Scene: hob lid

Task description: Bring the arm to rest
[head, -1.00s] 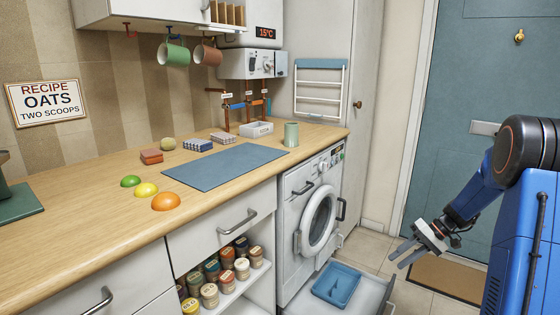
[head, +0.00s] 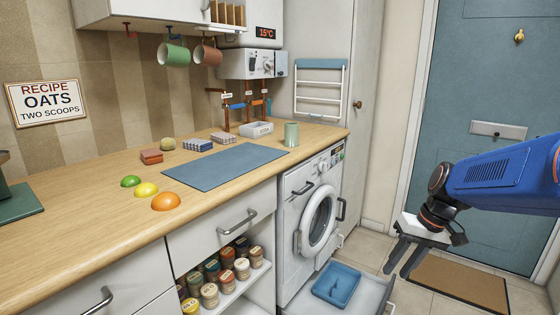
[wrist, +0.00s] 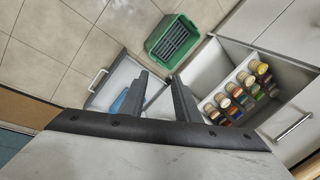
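My gripper (head: 398,268) hangs at the right of the head view, at the end of my blue arm. Its two dark fingers point downward, in front of the blue door and over the floor. In the wrist view my gripper (wrist: 158,78) shows its fingers apart, with nothing between them. It is clear of the worktop and touches nothing that I can see.
The open lower drawer (head: 376,292) with a blue tray (head: 335,285) lies left of my gripper, below the washing machine (head: 312,225). The wrist view shows a green crate (wrist: 173,40) on the floor. A brown doormat (head: 458,284) lies by the door (head: 480,90).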

